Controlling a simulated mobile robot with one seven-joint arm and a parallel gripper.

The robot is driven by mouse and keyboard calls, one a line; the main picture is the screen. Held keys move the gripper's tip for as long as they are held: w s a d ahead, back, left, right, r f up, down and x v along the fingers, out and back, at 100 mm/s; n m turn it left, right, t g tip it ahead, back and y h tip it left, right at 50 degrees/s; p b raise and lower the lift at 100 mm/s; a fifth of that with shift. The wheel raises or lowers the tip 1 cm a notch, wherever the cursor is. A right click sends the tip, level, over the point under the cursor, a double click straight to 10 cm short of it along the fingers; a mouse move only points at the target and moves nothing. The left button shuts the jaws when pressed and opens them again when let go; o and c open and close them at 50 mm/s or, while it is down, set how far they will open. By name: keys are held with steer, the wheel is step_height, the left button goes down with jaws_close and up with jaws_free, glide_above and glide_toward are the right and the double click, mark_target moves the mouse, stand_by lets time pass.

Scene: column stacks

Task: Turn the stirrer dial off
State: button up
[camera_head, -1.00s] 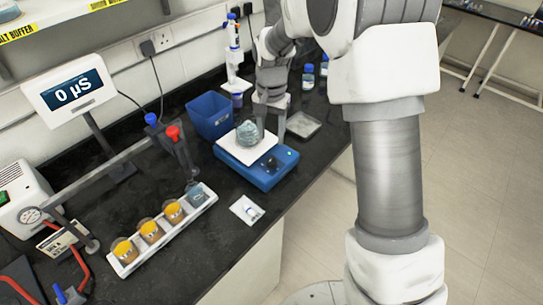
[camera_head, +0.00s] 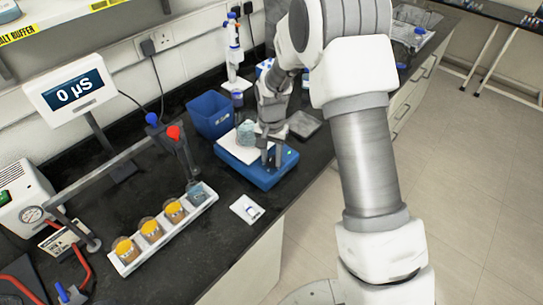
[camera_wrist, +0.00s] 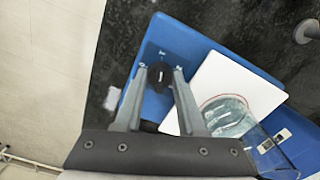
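The blue stirrer (camera_head: 255,173) stands on the black bench with a white top plate (camera_head: 236,150). A glass beaker with bluish contents (camera_head: 246,132) stands on that plate and shows in the wrist view (camera_wrist: 226,116). The black stirrer dial (camera_wrist: 159,75) has a light pointer mark and sits on the stirrer's blue front panel. My gripper (camera_wrist: 160,70) is open, pointing down, with one fingertip on each side of the dial. I cannot tell whether the fingers touch it.
A white rack (camera_head: 165,235) with several beakers, three holding orange liquid, is at front left. A small white card (camera_head: 246,209) lies in front of the stirrer.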

jaws_close()
steer(key=shift+n, duration=0.5)
steer(key=shift+n+b, duration=0.75)
steer(key=shift+n, duration=0.25)
steer(key=n+b, duration=0.1)
steer(key=n, duration=0.2)
steer(key=shift+n, duration=0.4)
steer(key=n, duration=0.3)
steer(key=shift+b, duration=0.3)
steer(key=shift+n, duration=2.1)
steer(key=shift+r, duration=0.1)
